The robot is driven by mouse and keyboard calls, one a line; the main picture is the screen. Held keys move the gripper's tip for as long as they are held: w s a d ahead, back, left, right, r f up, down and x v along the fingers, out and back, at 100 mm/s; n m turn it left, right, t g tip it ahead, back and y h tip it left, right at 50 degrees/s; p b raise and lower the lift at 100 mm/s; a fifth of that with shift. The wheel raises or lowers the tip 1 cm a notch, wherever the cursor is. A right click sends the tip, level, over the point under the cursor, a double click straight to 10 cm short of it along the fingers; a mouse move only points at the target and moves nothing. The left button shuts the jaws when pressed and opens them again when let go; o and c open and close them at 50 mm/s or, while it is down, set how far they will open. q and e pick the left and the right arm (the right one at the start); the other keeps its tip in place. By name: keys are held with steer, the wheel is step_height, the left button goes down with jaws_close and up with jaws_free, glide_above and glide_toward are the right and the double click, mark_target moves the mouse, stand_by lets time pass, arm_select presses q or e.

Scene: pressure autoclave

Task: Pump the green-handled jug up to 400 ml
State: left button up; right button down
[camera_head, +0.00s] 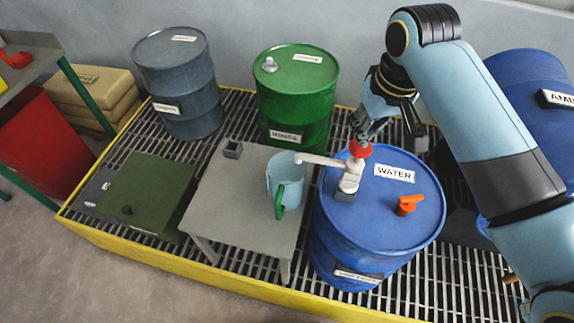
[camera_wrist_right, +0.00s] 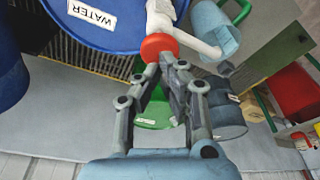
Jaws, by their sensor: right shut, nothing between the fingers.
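The light blue jug (camera_head: 284,176) with its green handle (camera_head: 279,203) stands upright on a small grey table. The pump (camera_head: 349,180) is mounted on the blue WATER drum (camera_head: 390,225), and its pale spout (camera_head: 318,160) reaches left to the jug's mouth. The pump's red knob (camera_head: 360,149) is on top. My right gripper (camera_head: 362,137) is shut and empty, with its fingertips at the red knob; the knob also shows just past the fingertips in the right wrist view (camera_wrist_right: 158,45). I cannot tell whether they touch. The jug's water level is not readable. My left gripper is not in view.
An orange valve (camera_head: 408,204) sits on the drum lid. A green drum (camera_head: 297,95), a grey drum (camera_head: 180,85) and another blue drum (camera_head: 530,80) stand around. A dark green box (camera_head: 140,190) lies left of the table (camera_head: 235,200). The table's left part is mostly bare.

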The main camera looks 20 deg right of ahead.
mark_target(361, 148)
steer(key=shift+f+b, duration=0.7)
steer(key=shift+f, duration=1.75)
steer(key=shift+r, duration=0.1)
steer(key=shift+r+p, duration=0.8)
steer(key=shift+r, duration=1.55)
steer(key=shift+f, duration=0.1)
